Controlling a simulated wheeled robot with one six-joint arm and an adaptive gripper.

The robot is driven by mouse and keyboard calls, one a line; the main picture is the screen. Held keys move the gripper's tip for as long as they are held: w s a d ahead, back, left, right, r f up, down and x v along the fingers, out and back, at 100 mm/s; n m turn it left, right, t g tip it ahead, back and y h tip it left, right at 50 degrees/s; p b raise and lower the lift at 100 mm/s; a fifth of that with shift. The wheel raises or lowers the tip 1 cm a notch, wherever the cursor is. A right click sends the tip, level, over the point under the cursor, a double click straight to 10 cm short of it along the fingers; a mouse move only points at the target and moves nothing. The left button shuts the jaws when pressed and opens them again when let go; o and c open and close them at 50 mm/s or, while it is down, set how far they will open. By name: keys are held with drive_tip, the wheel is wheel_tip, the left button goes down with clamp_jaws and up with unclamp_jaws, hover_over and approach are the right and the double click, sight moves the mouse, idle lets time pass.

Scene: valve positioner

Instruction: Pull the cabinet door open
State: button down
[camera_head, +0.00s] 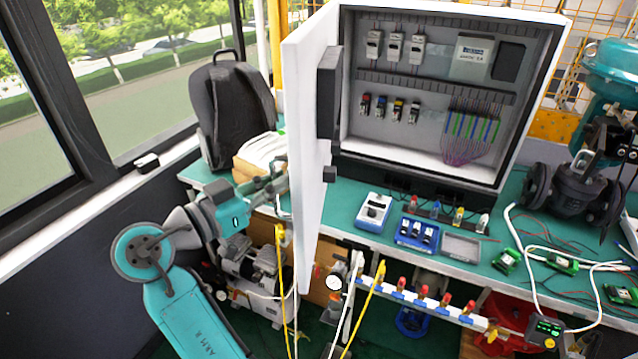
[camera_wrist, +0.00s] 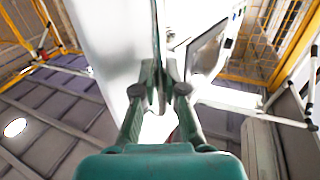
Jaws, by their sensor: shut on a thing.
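The cabinet door (camera_head: 306,215) is white and stands swung wide open at the left side of the cabinet (camera_head: 425,164), seen nearly edge-on. The cabinet's inside is in full view. My gripper (camera_head: 276,186) is at the outer face of the door, on its left. In the wrist view my gripper (camera_wrist: 160,88) has its fingers closed together on a thin upright handle (camera_wrist: 157,35), with the white door (camera_wrist: 110,40) behind it. The fingers hide most of the grip.
The green bench (camera_head: 350,232) carries a blue-and-white meter (camera_head: 373,211), small blue trays and green circuit boards (camera_head: 507,260). A black backpack (camera_head: 230,105) is behind my arm, near the window. A valve (camera_head: 575,185) stands at the right.

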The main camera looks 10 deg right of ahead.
drive_tip(key=w+a+g, duration=0.1)
drive_tip(key=w+a, duration=0.2)
drive_tip(key=a, duration=0.3)
drive_tip(key=w+a+m+g+h, duration=0.1)
drive_tip(key=w+a, duration=0.3)
drive_tip(key=a, duration=0.3)
drive_tip(key=shift+w+m, duration=0.15)
drive_tip(key=shift+m, duration=0.15)
drive_tip(key=c, duration=1.2)
unclamp_jaws()
drive_tip(key=shift+a, duration=0.15)
drive_tip(key=v, duration=1.1)
drive_tip(key=shift+a+f, duration=0.1)
drive_tip(key=shift+a, duration=0.25)
